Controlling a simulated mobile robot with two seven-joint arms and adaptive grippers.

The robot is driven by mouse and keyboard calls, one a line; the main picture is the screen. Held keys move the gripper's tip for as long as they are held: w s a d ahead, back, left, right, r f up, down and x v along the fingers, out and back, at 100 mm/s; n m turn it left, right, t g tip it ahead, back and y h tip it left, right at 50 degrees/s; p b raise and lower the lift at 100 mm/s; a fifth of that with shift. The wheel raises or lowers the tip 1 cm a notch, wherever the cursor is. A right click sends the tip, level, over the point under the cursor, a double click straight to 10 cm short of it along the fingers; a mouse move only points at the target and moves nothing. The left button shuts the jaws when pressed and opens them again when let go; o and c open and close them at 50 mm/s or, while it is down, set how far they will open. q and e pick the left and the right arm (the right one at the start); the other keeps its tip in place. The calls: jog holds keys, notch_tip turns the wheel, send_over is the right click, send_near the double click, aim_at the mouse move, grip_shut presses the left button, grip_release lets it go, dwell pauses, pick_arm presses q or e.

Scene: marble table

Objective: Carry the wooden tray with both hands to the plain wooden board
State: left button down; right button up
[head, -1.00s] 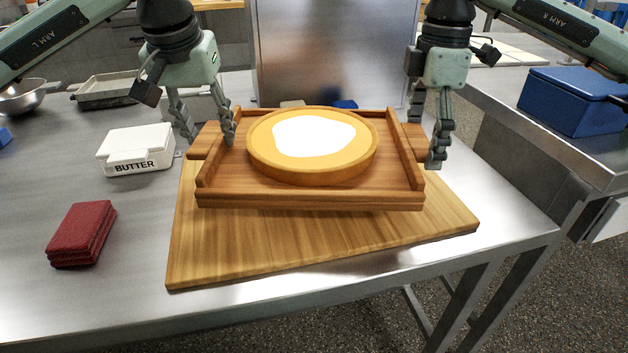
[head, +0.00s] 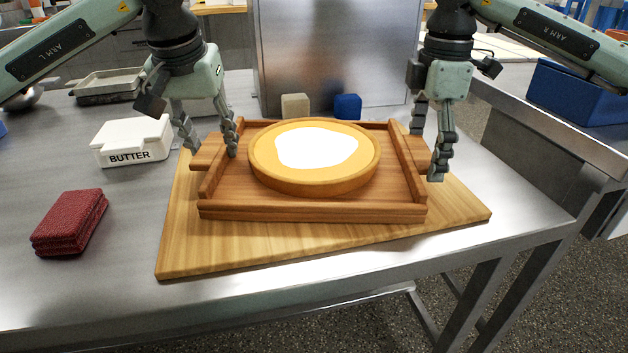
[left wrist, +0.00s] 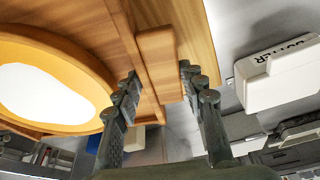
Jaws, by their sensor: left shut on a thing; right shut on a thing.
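The wooden tray (head: 312,211) is over the plain wooden board (head: 230,252) in the head view. It looks level and very near the board; whether it touches is hard to tell. A round orange-rimmed thing with a white top (head: 314,157) sits in the tray. My left gripper (head: 212,152) is shut on the tray's left handle, and my right gripper (head: 427,160) is shut on the right handle. In the left wrist view, the fingers of my left gripper (left wrist: 163,85) stand on both sides of the handle (left wrist: 160,64). The board's middle is hidden under the tray.
A white butter box (head: 133,141) and a folded dark red cloth (head: 70,222) lie left of the board. A beige block (head: 295,106) and a blue block (head: 347,107) stand behind the tray. The table's front edge runs close to the board.

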pick_arm(q)
jog(key=shift+f, duration=0.4)
pick_arm(e)
jog(key=shift+f, duration=0.45)
pick_arm(q)
jog(key=c, duration=1.2)
grip_release()
jog(key=shift+r, duration=0.15)
pick_arm(e)
jog(key=o, duration=1.4)
jog(key=shift+r, duration=0.15)
pick_arm(q)
jog(key=o, duration=0.3)
pick_arm(e)
jog(key=shift+o, duration=0.2)
jog(key=shift+r, duration=0.6)
pick_arm(q)
jog(key=v, duration=1.2)
pick_arm(e)
notch_tip(320, 180, up, 11)
pick_arm(q)
jog(key=shift+s, duration=0.15)
pick_arm(e)
jog(key=shift+s+f, duration=0.1)
